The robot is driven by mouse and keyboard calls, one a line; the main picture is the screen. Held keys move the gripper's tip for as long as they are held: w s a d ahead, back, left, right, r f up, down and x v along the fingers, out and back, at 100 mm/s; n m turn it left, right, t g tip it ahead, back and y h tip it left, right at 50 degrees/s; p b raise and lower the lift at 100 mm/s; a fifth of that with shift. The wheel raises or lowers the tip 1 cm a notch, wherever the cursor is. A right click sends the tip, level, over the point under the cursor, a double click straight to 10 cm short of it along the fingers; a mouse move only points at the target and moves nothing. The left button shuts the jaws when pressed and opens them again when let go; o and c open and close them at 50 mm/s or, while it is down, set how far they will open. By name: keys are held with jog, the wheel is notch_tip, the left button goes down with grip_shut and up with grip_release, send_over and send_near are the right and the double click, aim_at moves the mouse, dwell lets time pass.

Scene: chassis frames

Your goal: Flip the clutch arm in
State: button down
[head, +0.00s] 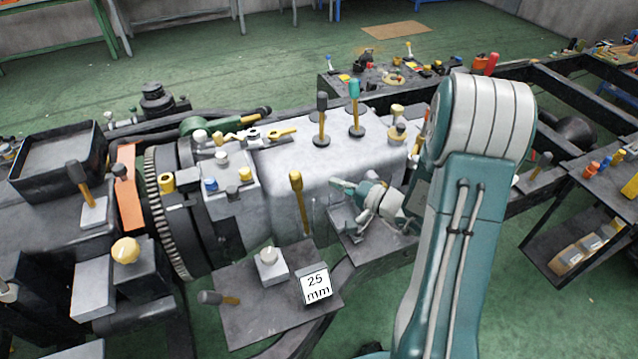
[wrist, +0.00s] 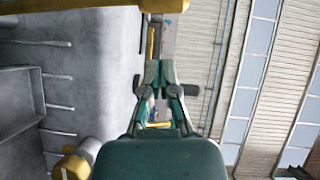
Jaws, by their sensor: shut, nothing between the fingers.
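The clutch arm is probably the yellow lever (head: 298,195) standing upright beside the silver gearbox housing (head: 275,160), but no label confirms this. My gripper (head: 340,186) is just to the right of this lever, pointing left toward it, with a small gap that looks clear in the head view. In the wrist view the fingers (wrist: 160,72) are together with nothing between them. A yellow bar (wrist: 75,6) crosses the top left of the wrist view; I cannot tell whether it is the same lever.
A grey plate (head: 240,315) with a "25 mm" block (head: 316,287) lies below the lever. A parts table (head: 345,85) stands behind.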

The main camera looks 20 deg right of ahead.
jog(key=v, duration=0.7)
jog(key=shift+d, duration=0.25)
